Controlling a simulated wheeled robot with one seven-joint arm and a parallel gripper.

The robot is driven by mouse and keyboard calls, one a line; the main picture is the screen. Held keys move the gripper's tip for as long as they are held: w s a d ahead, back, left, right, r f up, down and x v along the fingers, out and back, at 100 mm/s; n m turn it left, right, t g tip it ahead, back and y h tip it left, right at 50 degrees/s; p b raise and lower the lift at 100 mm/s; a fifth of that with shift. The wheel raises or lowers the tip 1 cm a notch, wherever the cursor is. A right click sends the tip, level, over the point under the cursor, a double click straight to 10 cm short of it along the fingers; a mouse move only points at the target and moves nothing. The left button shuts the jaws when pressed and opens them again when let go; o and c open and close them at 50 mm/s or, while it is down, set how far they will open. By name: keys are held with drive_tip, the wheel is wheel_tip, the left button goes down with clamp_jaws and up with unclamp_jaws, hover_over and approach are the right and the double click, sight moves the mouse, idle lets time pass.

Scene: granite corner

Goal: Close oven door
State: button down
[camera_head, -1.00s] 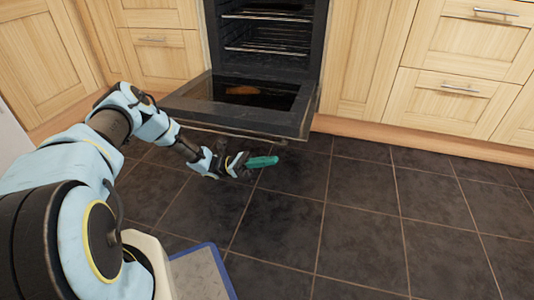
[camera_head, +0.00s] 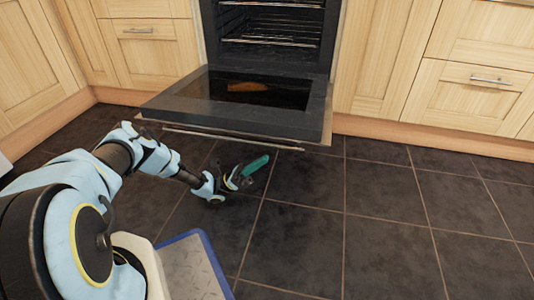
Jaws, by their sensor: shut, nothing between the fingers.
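The oven door (camera_head: 200,109) hangs open, folded down to about level, with its dark glass panel facing up. Its handle bar (camera_head: 230,138) runs along the front lower edge. The oven (camera_head: 276,30) behind it is open and shows wire racks inside. My gripper (camera_head: 258,164) has green fingertips and is shut and empty. It is low over the floor, in front of and below the door's front edge, and appears apart from it. Its fingers point up and to the right.
Light wooden cabinets and drawers (camera_head: 470,90) stand on both sides of the oven. The dark tiled floor (camera_head: 390,220) is clear to the right. A blue-edged grey plate (camera_head: 190,268) shows at the bottom.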

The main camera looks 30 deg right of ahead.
sight(293, 141)
drive_tip(key=b+x, duration=0.1)
drive_tip(key=x, duration=0.8)
drive_tip(key=shift+r, duration=0.2)
